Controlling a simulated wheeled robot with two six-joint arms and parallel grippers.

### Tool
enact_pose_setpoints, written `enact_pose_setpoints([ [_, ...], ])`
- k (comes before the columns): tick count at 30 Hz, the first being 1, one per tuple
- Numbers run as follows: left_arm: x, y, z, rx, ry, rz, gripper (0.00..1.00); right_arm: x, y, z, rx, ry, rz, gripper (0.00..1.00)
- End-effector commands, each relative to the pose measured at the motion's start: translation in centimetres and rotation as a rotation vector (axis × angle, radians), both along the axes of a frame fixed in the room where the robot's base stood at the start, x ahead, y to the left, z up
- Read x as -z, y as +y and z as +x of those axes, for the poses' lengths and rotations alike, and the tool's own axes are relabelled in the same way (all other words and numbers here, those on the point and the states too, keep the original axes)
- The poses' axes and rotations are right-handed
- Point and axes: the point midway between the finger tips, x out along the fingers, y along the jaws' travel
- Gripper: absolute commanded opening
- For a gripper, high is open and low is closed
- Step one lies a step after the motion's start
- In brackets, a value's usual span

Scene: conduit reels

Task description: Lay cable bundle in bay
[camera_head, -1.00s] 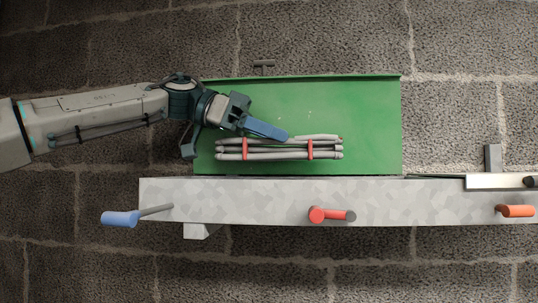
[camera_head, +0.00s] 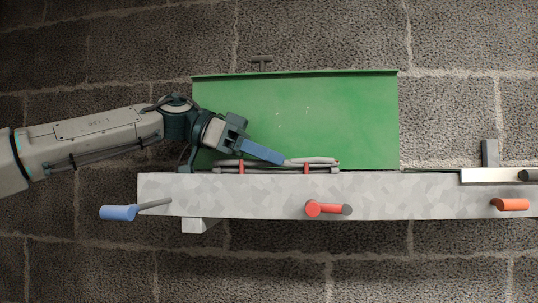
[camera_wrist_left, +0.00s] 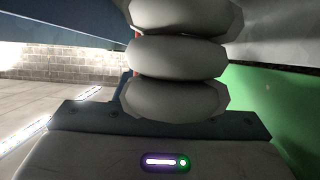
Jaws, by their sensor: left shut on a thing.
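The cable bundle (camera_head: 320,161) is several grey cables tied with two red bands. In the head view it lies level along the upper edge of the grey metal ledge (camera_head: 250,195), which hides its lower part. My left gripper (camera_head: 268,154) is shut on the bundle near its middle, with a blue finger across its top. In the left wrist view the cable ends (camera_wrist_left: 178,58) stand large and close, stacked one over another. The green panel (camera_head: 330,115) is behind the bundle. I cannot tell whether the bundle touches the ledge. My right gripper is not in view.
A blue peg (camera_head: 118,213), a red peg (camera_head: 314,208) and an orange peg (camera_head: 511,204) stick out from the ledge. A metal bracket (camera_head: 490,175) stands at the right end. The green panel's upper part is clear.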

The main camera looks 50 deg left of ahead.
Motion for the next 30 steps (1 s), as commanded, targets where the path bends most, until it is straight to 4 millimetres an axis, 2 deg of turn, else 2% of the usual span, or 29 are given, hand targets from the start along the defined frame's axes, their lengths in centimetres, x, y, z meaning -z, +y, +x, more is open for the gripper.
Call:
enact_pose_setpoints([
  [4, 0.1, 0.0, 0.0, -0.001, -0.001, -0.001, 0.05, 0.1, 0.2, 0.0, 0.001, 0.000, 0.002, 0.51],
  [5, 0.1, 0.0, 0.0, 0.000, 0.000, 0.000, 0.42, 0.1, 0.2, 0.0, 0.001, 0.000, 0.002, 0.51],
  [7, 0.1, 0.0, 0.0, 0.000, 0.000, 0.000, 0.56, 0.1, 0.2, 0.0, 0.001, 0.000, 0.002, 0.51],
  [8, 0.1, 0.0, 0.0, 0.000, 0.000, 0.000, 0.58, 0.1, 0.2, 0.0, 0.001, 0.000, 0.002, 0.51],
  [17, -0.1, 0.0, 0.0, 0.000, 0.000, 0.000, 0.58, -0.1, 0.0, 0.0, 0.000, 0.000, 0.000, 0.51],
  [22, -1.7, 0.1, 0.0, -0.002, -0.001, 0.000, 0.58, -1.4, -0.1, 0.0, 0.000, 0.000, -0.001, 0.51],
  [24, -1.5, 1.3, -1.0, -0.003, -0.007, -0.002, 0.58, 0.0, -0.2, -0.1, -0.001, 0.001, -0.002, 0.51],
  [30, -3.3, 4.6, -3.8, -0.003, -0.005, -0.001, 0.58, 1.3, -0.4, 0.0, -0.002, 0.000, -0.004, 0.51],
])
